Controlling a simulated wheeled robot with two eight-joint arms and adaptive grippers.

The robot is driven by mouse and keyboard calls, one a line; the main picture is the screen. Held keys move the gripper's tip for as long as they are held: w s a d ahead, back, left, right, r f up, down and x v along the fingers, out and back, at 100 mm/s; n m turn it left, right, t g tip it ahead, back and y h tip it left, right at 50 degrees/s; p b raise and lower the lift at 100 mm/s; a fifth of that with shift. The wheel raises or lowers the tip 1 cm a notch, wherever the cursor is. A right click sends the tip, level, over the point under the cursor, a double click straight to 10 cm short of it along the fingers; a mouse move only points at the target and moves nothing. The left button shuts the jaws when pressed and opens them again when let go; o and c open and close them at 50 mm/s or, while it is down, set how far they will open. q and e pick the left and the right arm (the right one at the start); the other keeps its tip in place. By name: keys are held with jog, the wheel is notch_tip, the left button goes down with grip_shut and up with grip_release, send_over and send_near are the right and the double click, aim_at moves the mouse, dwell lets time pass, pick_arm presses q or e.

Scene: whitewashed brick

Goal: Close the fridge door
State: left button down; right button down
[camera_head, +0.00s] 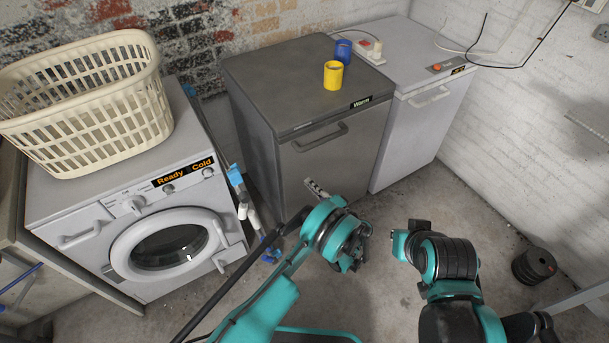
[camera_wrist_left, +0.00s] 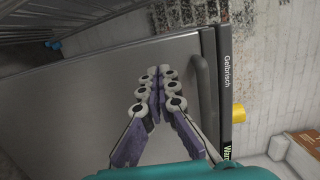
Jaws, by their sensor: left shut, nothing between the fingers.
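The grey fridge (camera_head: 270,85) stands against the back wall, between the washing machine and a white appliance. Its door (camera_head: 350,150), with a bar handle (camera_head: 320,137), looks flush or nearly flush with the body; I cannot tell if a small gap remains. My left gripper (camera_head: 314,188) is shut and empty in front of the door's lower part. In the left wrist view its fingertips (camera_wrist_left: 154,72) are together before the grey door panel (camera_wrist_left: 85,105), beside the handle (camera_wrist_left: 205,92); contact is unclear. My right gripper (camera_head: 402,244) is apart from the fridge; its fingers are not clear.
A dark weight (camera_head: 534,266) sits on the otherwise clear right floor.

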pick_arm(q)
jog(key=shift+v, duration=1.15)
jog(key=shift+s+a, duration=0.15)
jog(key=w+a+r+n+g+h, duration=0.1)
jog(key=w+a+r+g, duration=0.15)
jog(key=r, duration=0.35)
jog(key=w+a+r+g+h, duration=0.1)
jog(key=a+r+h, duration=0.1)
jog(key=a+r, duration=0.25)
jog(key=s+a+r+n+g+h, duration=0.25)
jog(key=s+a+r, duration=0.3)
jog(key=r, duration=0.45)
jog(key=s+a+r+n+h, duration=0.1)
jog(key=s+r+n+h, duration=0.1)
jog(key=s, duration=1.1)
jog(key=s+a+r+n+h, duration=0.2)
jog(key=s+h, duration=0.3)
jog(key=s, duration=0.8)
jog(key=shift+s+r+n, duration=0.25)
jog(key=shift+n, duration=0.5)
